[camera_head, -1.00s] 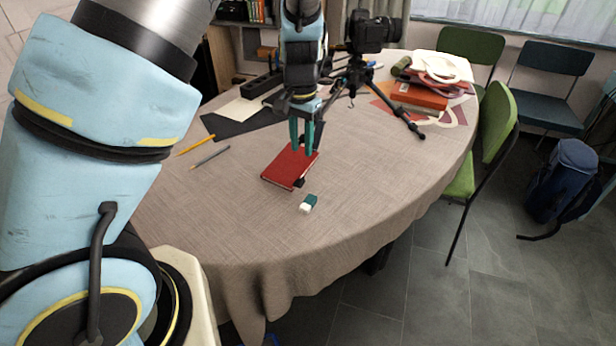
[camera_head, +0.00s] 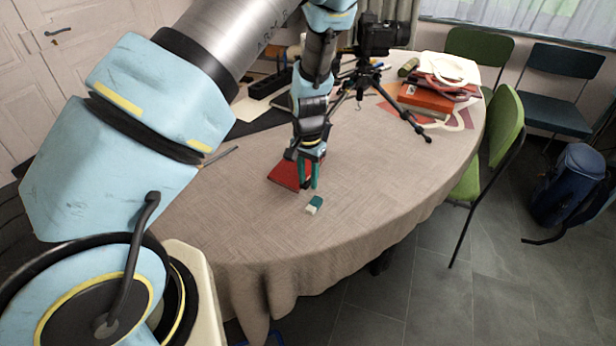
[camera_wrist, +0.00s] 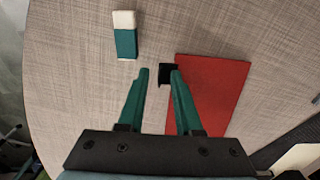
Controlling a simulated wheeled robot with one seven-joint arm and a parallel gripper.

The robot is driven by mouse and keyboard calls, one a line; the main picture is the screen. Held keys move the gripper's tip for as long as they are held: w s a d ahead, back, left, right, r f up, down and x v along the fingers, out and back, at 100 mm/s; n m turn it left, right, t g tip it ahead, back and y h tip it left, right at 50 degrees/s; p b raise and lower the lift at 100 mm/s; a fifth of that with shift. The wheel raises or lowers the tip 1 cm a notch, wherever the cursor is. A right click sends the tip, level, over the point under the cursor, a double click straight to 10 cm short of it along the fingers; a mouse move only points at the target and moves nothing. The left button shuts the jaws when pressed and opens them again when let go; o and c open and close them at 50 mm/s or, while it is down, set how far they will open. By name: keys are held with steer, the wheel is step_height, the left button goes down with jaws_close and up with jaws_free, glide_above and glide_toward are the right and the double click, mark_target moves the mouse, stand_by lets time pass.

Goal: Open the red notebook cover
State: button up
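The red notebook (camera_head: 288,173) lies flat on the cloth-covered table (camera_head: 390,160), and its cover is shut. In the wrist view the notebook (camera_wrist: 212,95) is right of centre, with a small black tab (camera_wrist: 166,74) at its left edge. My gripper (camera_head: 309,186) is above the notebook's right side in the head view and partly hides it. In the wrist view my gripper (camera_wrist: 158,72) has its two green fingers apart with nothing between them; the right finger overlaps the notebook's edge and the left is over bare cloth. I cannot tell whether a finger touches it.
A green and white eraser (camera_head: 314,205) lies near the notebook; it also shows in the wrist view (camera_wrist: 124,35). A camera tripod (camera_head: 362,85) and a stack of red books (camera_head: 425,97) stand farther back. The table's front is clear.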

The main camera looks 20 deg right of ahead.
jaws_close()
stand_by(1.3)
